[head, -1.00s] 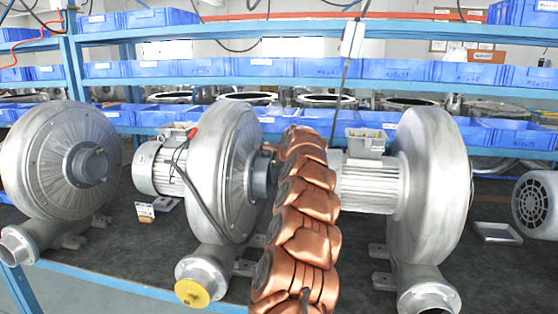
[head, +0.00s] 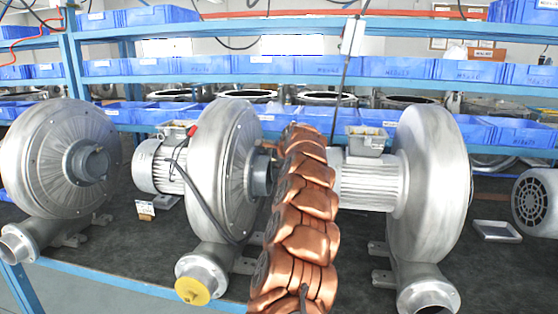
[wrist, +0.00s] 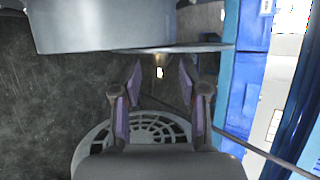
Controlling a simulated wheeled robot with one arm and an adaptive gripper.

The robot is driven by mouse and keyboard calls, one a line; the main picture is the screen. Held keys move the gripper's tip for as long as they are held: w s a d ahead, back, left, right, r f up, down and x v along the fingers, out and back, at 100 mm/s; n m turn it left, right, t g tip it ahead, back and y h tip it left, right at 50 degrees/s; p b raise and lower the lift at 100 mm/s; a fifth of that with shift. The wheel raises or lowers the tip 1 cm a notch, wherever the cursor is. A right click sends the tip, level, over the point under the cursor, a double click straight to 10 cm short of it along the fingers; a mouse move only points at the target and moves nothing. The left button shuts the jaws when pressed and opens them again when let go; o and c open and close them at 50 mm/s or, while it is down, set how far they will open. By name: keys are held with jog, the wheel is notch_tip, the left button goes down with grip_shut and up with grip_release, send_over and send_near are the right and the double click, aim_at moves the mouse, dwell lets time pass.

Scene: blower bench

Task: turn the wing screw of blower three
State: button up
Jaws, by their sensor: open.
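Three grey blowers stand in a row in the head view: one at the left (head: 45,150), one in the middle (head: 225,130), and one at the right (head: 432,150). I cannot tell which is blower three. My gripper (wrist: 160,84) shows in the wrist view, open with a gap between its two purple-padded fingers. A small bright thing (wrist: 159,72) shows in the gap, beyond the fingertips; it is too small to identify. I cannot make out a wing screw. In the head view my copper-coloured arm hides the gripper and part of the space between the middle and right blowers.
In the wrist view, a large grey rounded body (wrist: 100,25) is close above the fingers, and a round fan grille (wrist: 150,128) lies behind them. Blue bins (head: 400,70) fill the shelves behind. A small tray (head: 497,231) lies at right.

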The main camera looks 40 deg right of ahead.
jog(key=v, duration=1.2)
dwell(0.5)
dwell(0.5)
jog(key=s+a+f+n+g+y, duration=0.1)
jog(key=a+f+n+y, duration=0.35)
jog(key=a, duration=1.05)
jog(key=s+a+n+g+y, duration=0.15)
jog(key=a+n, duration=0.55)
jog(key=a, duration=0.7)
jog(key=s+a+f+n+g, duration=0.2)
jog(key=s+a+f+n, duration=0.15)
jog(key=s+a, duration=0.35)
jog(key=s+a+f+n+g, duration=0.2)
jog(key=s+a+f+n, duration=0.1)
jog(key=s, duration=0.7)
jog(key=s+a+f+n+g, duration=0.2)
jog(key=s+a+f+n, duration=0.2)
jog(key=s, duration=0.6)
jog(key=s+a+f+n+g, duration=0.3)
jog(key=s+f, duration=0.3)
jog(key=s, duration=0.5)
jog(key=shift+a+n+h, duration=0.4)
jog(key=shift+a+n, duration=0.25)
jog(key=shift+n, duration=0.25)
